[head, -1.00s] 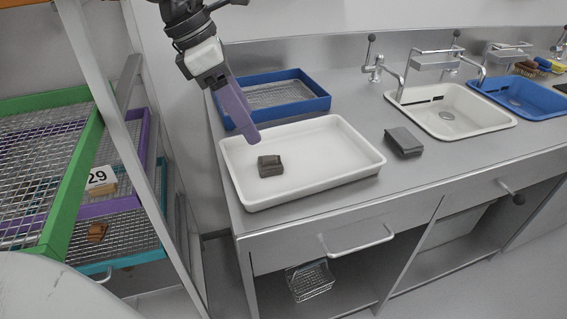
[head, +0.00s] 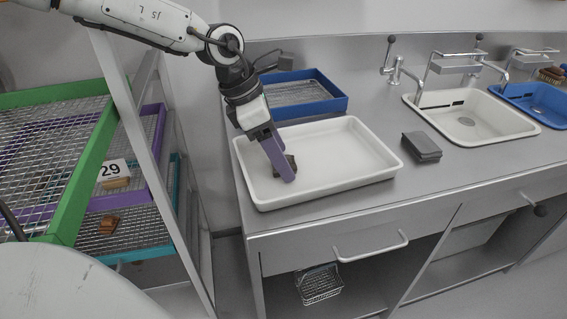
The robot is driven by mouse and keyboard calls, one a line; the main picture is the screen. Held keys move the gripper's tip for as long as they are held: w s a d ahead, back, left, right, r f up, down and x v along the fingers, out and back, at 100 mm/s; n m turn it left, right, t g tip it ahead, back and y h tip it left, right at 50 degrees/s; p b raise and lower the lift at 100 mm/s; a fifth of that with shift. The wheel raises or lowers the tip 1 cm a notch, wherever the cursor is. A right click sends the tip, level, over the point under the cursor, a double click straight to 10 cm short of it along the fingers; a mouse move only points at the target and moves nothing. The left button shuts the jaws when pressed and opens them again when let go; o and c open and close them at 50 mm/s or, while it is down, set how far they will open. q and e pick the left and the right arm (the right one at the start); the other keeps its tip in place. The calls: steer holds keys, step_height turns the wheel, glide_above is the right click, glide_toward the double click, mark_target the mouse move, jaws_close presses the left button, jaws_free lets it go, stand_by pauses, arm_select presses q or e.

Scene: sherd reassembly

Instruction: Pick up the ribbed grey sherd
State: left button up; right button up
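A small dark grey-brown sherd (head: 291,160) lies in the white tray (head: 348,172). It is partly hidden behind my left gripper (head: 289,177), which points down into the tray from the upper left. The purple fingers overlap the sherd in the picture. I see them from the side, so I cannot tell whether they are apart, shut or touching it. Ribs on the sherd are too small to make out. My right gripper is not in view.
A dark grey block (head: 421,147) lies on the counter right of the tray. A blue mesh tray (head: 337,103) stands behind. A white sink (head: 470,122) is further right. A rack with a green-framed sieve (head: 85,185) stands at left.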

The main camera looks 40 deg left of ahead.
arm_select(q)
steer(key=shift+c, duration=0.2)
steer(key=c, duration=1.1)
steer(key=shift+r, duration=0.1)
